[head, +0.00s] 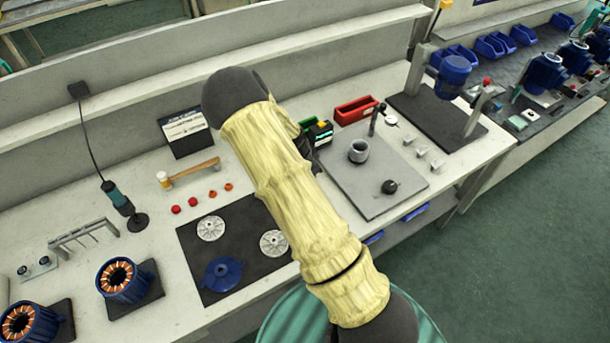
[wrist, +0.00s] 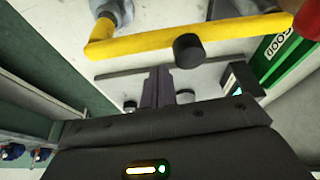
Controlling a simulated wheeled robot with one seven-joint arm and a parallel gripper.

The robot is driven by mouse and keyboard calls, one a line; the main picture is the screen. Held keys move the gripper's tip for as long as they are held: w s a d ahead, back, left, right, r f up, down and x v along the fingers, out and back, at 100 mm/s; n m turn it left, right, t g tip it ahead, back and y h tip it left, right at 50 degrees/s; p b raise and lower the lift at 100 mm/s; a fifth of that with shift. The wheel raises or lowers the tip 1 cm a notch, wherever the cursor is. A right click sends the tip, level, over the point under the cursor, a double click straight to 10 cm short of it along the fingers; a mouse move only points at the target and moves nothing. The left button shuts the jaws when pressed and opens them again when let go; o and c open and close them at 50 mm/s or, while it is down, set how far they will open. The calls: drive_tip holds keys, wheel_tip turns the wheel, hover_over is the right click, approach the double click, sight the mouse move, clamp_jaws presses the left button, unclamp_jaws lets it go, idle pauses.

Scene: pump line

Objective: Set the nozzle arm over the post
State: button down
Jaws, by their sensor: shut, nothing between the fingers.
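In the wrist view a yellow bar (wrist: 210,36), which looks like the nozzle arm, crosses the top. It has a black round cap (wrist: 187,50) near its middle, a grey part (wrist: 113,10) at the left end and a red ball (wrist: 308,20) at the right. My gripper (wrist: 160,72) is shut and empty, its dark fingers below the bar in the picture; I cannot tell whether they touch it. In the head view my arm hides the bar and the fingers. A thin dark upright (head: 372,120) stands on a grey plate (head: 335,185); I cannot tell whether it is the post.
A grey cup (head: 358,150) and a black knob (head: 388,186) sit on the plate. A red bin (head: 355,110) stands behind it. A green GOOD box (wrist: 285,50) is at right in the wrist view. A dark mat (head: 240,212) with parts lies left of my arm.

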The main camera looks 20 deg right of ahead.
drive_tip(key=d+b+v, duration=0.1)
drive_tip(key=v, duration=0.8)
drive_tip(key=shift+w+d+r+b, duration=0.25)
drive_tip(key=shift+r+b, duration=0.15)
drive_tip(key=shift+r, duration=0.15)
drive_tip(key=s+a+r+n+y, duration=0.1)
drive_tip(key=s+a+r+n, duration=0.2)
drive_tip(key=s+n, duration=0.4)
drive_tip(key=s+a+r+n+t+y, duration=0.1)
drive_tip(key=s+r+n, duration=0.4)
drive_tip(key=s, duration=0.8)
drive_tip(key=a+n+y, duration=0.1)
drive_tip(key=a+n, duration=0.1)
drive_tip(key=shift+a+r+n+t+y, duration=0.15)
drive_tip(key=shift+r+n+t+y, duration=0.15)
drive_tip(key=shift+n, duration=0.1)
